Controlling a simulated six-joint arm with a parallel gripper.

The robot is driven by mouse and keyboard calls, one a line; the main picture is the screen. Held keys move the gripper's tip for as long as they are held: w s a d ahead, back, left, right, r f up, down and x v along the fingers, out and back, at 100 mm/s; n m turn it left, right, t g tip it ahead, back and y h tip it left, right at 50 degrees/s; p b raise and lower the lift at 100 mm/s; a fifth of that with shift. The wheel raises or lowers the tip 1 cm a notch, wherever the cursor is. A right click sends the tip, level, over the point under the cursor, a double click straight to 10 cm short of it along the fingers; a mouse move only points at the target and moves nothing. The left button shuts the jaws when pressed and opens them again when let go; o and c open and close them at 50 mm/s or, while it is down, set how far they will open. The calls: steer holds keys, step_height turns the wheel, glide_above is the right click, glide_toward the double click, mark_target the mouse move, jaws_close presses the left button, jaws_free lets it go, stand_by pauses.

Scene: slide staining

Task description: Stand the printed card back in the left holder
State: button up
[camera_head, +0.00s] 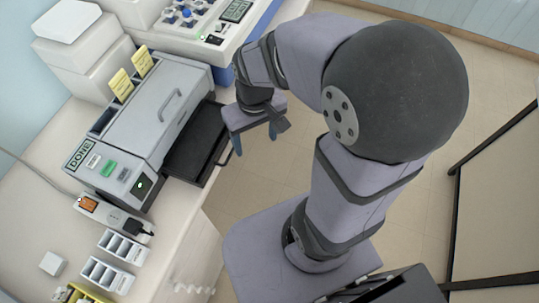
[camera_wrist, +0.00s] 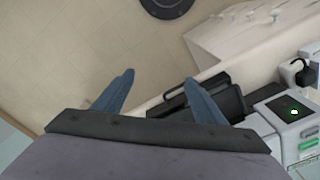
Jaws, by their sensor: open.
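Two yellow printed cards stand upright along the back edge of the grey staining machine (camera_head: 165,110) in the head view: a nearer left card (camera_head: 121,85) and a farther right card (camera_head: 142,62). A dark, empty-looking recess (camera_head: 102,121) lies at the near end of that edge. I cannot tell which part is the left holder; the card bases are hard to make out. My gripper (camera_head: 255,138) is open and empty, right of the machine's pulled-out black drawer (camera_head: 195,145). In the wrist view its blue fingers (camera_wrist: 158,82) are spread with nothing between them. No card shows there.
The machine's panel reads DONE (camera_head: 78,155). A power strip (camera_head: 115,217) and white slotted racks (camera_head: 107,275) sit on the near bench. White boxes (camera_head: 80,50) and a second device (camera_head: 205,25) stand behind. Floor lies below my gripper.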

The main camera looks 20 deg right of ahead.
steer(key=shift+m+g, duration=0.3)
steer(key=shift+m, duration=0.2)
steer(key=s, duration=0.1)
steer(key=s+d+f, duration=0.1)
steer(key=s, duration=0.1)
steer(key=s+f, duration=0.1)
steer(key=s, duration=0.1)
steer(key=shift+d, duration=0.25)
stand_by(0.5)
